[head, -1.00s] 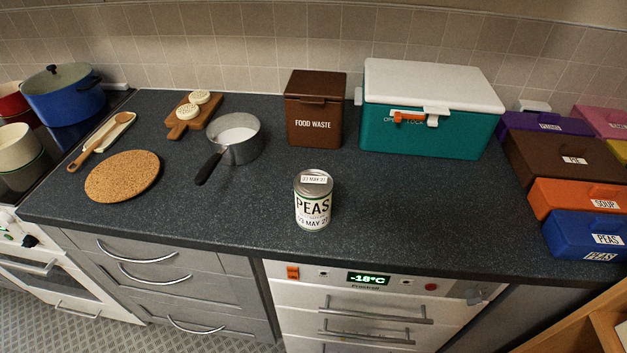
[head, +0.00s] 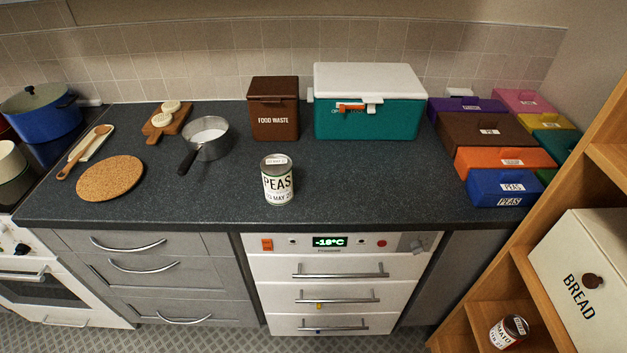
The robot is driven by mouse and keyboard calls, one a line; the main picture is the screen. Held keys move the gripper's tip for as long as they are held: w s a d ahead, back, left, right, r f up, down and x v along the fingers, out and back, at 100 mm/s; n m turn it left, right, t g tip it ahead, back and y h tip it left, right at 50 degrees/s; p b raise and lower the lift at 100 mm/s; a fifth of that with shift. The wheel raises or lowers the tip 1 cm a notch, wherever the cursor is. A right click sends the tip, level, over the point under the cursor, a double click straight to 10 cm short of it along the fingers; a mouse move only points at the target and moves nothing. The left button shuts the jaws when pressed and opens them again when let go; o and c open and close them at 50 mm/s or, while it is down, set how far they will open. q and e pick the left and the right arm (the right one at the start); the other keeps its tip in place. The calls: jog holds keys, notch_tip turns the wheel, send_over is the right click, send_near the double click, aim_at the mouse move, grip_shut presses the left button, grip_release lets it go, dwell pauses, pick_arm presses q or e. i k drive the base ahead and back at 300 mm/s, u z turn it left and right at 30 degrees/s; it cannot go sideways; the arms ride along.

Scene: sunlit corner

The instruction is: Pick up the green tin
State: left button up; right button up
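A tin labelled PEAS (head: 278,182) stands upright on the dark worktop, near its front edge and about the middle of the view. It has a white label with dark lettering, thin green edging and a grey metal lid with a date sticker. Nothing touches it. A second tin, with a red and white tomato label (head: 509,331), sits on a wooden shelf at the lower right. Neither of my grippers shows in the head view.
A brown food waste box (head: 274,117) and a teal cool box (head: 371,118) stand behind the tin. A saucepan (head: 206,143) and a cork mat (head: 110,178) are to its left. Coloured boxes, the blue one (head: 505,187) nearest, and a wooden shelf unit (head: 468,270) are right. Worktop around the tin is clear.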

aim_at(277, 169)
jog(key=z, duration=0.7)
jog(key=i, duration=0.75)
jog(key=u, duration=1.15)
